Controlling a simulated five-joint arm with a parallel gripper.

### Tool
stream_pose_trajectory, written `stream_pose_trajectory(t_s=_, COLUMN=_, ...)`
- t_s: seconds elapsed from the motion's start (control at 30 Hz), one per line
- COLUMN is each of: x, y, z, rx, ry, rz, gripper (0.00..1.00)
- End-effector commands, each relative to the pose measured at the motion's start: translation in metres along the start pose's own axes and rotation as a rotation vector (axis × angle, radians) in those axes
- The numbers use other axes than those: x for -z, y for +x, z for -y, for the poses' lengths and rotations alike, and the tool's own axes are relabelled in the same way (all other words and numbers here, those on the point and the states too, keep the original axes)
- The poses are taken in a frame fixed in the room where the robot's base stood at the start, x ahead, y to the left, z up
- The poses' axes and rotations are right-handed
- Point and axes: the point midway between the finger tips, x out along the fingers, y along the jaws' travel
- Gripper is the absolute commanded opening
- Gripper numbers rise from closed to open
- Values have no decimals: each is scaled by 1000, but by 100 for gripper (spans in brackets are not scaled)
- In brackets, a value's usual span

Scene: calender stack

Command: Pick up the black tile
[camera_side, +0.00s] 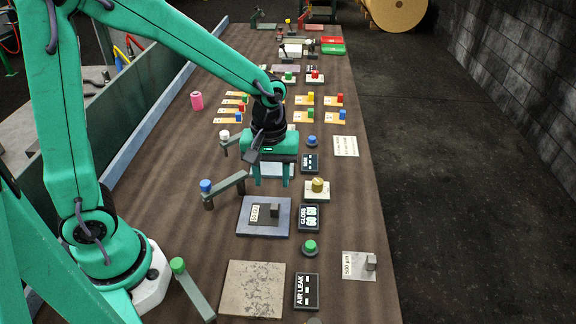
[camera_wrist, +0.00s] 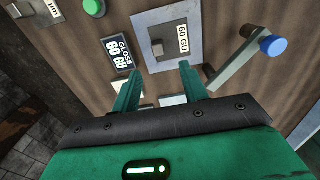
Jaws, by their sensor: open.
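A dark square tile (camera_side: 272,222) with a white "60 GU" label and a small grey upright grip block lies on a larger blue-grey plate (camera_side: 245,230) on the bench. It is the likeliest black tile. My gripper (camera_side: 272,181) is open and points down, above and beyond the tile in the side view. In the wrist view my gripper (camera_wrist: 156,80) shows two separated green fingers with no tile between them. A pale piece (camera_wrist: 172,100) is partly hidden behind my fingers.
A gloss display (camera_side: 309,217) stands right of the plate. A blue-knobbed lever (camera_side: 223,187) stands at its upper left. A brass-coloured piece (camera_side: 317,186), a green button (camera_side: 310,246), a speckled slab (camera_side: 253,288) and an air-leak box (camera_side: 307,291) are nearby.

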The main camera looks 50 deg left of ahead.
Motion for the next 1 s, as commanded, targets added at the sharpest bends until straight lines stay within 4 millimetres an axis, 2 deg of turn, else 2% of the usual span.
stream_pose_trajectory(t_s=0.27, x=0, y=5, z=-2, rx=7, ry=-15, rz=5, gripper=44)
stream_pose_trajectory(t_s=0.6, x=0, y=28, z=-2, rx=8, ry=-13, rz=6, gripper=44)
stream_pose_trajectory(t_s=0.87, x=0, y=31, z=-2, rx=7, ry=-13, rz=5, gripper=44)
stream_pose_trajectory(t_s=1.0, x=-1, y=39, z=-2, rx=9, ry=-13, rz=6, gripper=44)
